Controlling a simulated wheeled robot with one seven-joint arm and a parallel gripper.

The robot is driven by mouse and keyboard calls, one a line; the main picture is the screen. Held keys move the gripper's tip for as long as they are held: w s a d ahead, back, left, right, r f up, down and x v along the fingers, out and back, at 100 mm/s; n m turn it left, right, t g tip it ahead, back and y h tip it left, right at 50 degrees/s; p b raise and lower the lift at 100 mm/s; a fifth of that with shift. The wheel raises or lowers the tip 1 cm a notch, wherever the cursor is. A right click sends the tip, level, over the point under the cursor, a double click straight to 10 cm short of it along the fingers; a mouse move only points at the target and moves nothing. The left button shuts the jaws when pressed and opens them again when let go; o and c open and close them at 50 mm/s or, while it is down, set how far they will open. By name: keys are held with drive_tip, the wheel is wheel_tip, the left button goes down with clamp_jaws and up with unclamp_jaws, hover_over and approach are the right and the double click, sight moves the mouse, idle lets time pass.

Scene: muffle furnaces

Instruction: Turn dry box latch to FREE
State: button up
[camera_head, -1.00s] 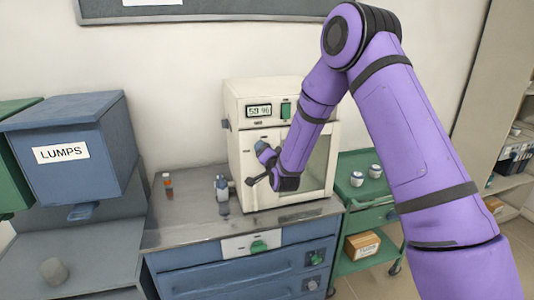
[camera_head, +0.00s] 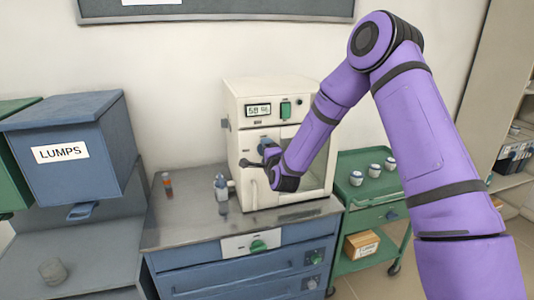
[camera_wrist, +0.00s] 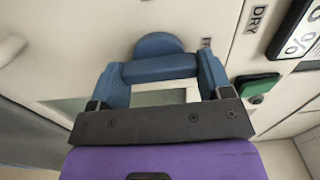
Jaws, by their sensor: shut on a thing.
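The white dry box (camera_head: 262,185) stands on the metal bench top, with a window in its front door and a display and green switch above. Its blue latch (camera_wrist: 158,44) shows as a rounded knob with a crossbar in the wrist view, close to a small, unreadable mark on the door. My gripper (camera_wrist: 160,70) is shut on the latch, its blue fingers on either side of the crossbar. In the head view my gripper (camera_head: 267,153) is at the upper front of the door and partly hides the latch, so its exact angle is unclear.
A small bottle (camera_head: 221,187) and an orange-labelled vial (camera_head: 168,184) stand left of the dry box. A blue LUMPS bin (camera_head: 75,150) is further left. A green cart (camera_head: 345,219) with several white jars stands close on the right.

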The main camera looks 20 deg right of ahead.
drive_tip(key=shift+m, duration=0.3)
drive_tip(key=o, duration=0.9)
drive_tip(key=s, duration=1)
drive_tip(key=shift+s, duration=0.4)
drive_tip(key=shift+r, duration=0.1)
